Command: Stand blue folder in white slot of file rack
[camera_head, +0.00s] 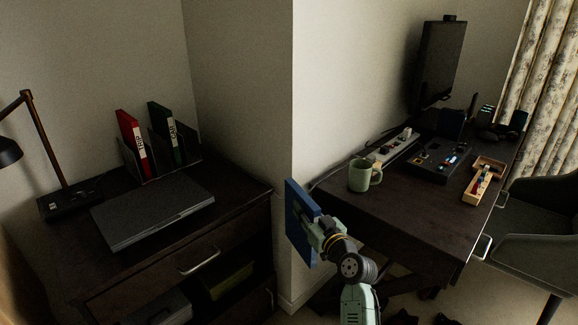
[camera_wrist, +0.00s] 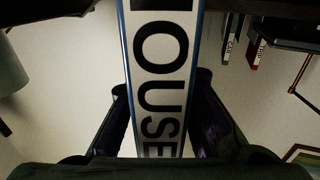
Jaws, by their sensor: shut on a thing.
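The blue folder (camera_head: 297,213) is held upright in the air, in front of the wall corner between the two desks. My gripper (camera_head: 318,230) is shut on it. In the wrist view the folder's white spine label (camera_wrist: 160,60) reads "OUSE" with part of a letter before it, between the two fingers (camera_wrist: 160,130). The file rack (camera_head: 150,176) stands at the back of the left cabinet top, apart from the folder. It holds a red folder (camera_head: 132,140) and a dark green folder (camera_head: 165,130). I cannot make out which slot is white.
A closed laptop (camera_head: 150,212) lies in front of the rack. A desk lamp (camera_head: 50,140) stands left of it. The wall corner (camera_head: 292,120) juts out between the cabinet and the right desk. A green mug (camera_head: 360,176) sits near that desk's left edge, close to the folder.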

